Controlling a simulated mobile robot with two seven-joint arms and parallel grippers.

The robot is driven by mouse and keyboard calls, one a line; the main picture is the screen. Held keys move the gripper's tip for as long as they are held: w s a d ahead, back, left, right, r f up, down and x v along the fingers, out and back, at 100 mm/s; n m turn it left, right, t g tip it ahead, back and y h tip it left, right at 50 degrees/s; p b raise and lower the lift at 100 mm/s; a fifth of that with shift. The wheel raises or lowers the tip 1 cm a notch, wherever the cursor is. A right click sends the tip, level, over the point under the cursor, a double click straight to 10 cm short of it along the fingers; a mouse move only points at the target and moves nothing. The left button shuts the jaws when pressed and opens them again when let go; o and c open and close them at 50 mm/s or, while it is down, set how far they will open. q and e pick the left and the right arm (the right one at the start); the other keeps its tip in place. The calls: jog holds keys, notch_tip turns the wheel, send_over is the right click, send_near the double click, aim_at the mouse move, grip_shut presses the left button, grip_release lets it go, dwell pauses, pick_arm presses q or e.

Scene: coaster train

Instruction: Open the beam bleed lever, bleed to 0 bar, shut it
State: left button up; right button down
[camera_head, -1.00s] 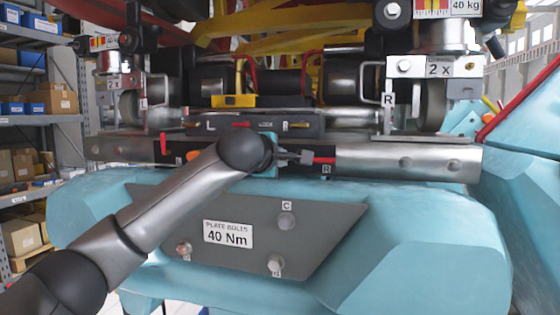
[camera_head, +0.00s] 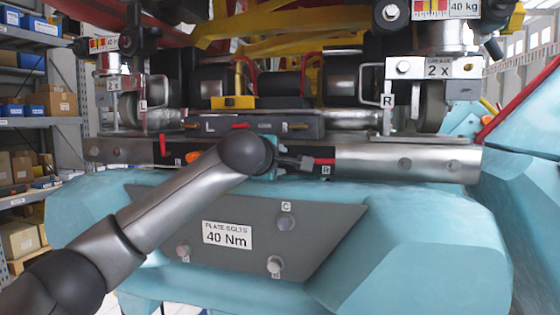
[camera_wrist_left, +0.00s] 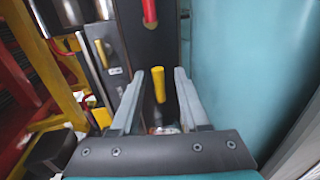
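The steel beam (camera_head: 410,163) runs across the front, with a black middle panel. A red lever (camera_head: 323,161) sits on the panel above an R label; a red handle also shows at the top of the left wrist view (camera_wrist_left: 150,12). A second red lever (camera_head: 163,146) stands at the panel's left. My left gripper (camera_head: 304,162) is at the panel, its fingers pointing right. In the left wrist view, a yellow handle (camera_wrist_left: 159,88) lies between the open fingers, with gaps on both sides. I cannot tell which handle is the bleed lever. No pressure reading is legible. My right gripper is out of view.
Above the beam is a dark strip (camera_head: 225,125) with small coloured handles. Below is a grey plate marked 40 Nm (camera_head: 330,220) on a pale blue body (camera_head: 430,230). An orange knob (camera_head: 193,157) is beside my left forearm. Shelves stand far left.

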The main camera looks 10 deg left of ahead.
pick_arm(q)
jog(key=s+r+b, duration=0.3)
jog(key=s, duration=1.2)
jog(key=shift+a, duration=0.25)
